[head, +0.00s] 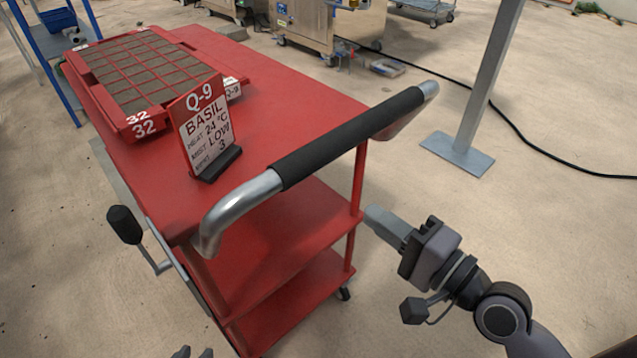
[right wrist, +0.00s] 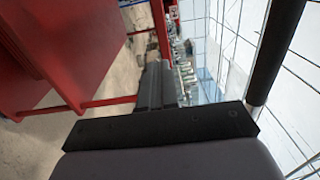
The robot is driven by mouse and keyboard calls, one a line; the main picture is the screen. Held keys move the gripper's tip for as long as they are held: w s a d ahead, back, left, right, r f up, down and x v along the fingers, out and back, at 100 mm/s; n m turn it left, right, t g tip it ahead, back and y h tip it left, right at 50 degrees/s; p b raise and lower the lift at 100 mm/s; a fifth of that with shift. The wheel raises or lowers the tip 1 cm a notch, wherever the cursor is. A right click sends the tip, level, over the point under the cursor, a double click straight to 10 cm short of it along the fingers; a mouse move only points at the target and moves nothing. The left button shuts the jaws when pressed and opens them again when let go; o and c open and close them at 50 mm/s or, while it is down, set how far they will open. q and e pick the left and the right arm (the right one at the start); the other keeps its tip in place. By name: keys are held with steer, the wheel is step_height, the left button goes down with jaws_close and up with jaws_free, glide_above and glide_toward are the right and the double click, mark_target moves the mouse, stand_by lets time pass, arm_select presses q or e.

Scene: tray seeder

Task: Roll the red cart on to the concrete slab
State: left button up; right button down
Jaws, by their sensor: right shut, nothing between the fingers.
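The red cart (head: 290,95) stands in front of me, with shelves below its top. Its bar handle (head: 345,138) has a black grip and runs across the near end. My right gripper (head: 376,218) is shut and empty, right of a near post of the cart and below the handle. Its fingers (right wrist: 155,85) also show in the right wrist view, near red cart parts. Only dark tips of my left gripper (head: 193,352) show at the bottom edge; their opening is unclear. A grey strip (head: 104,160) shows along the cart's left side; I cannot tell if it is the concrete slab.
On the cart are a red seed tray (head: 135,120) marked 32 and a Q-9 basil sign (head: 205,125). A black-knobbed lever (head: 125,225) sticks out at the cart's left. A grey post (head: 480,90) and black cable (head: 545,155) stand right. Steel machines (head: 320,28) are behind.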

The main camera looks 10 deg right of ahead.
steer(key=x, duration=1.3)
steer(key=shift+w+a, duration=0.25)
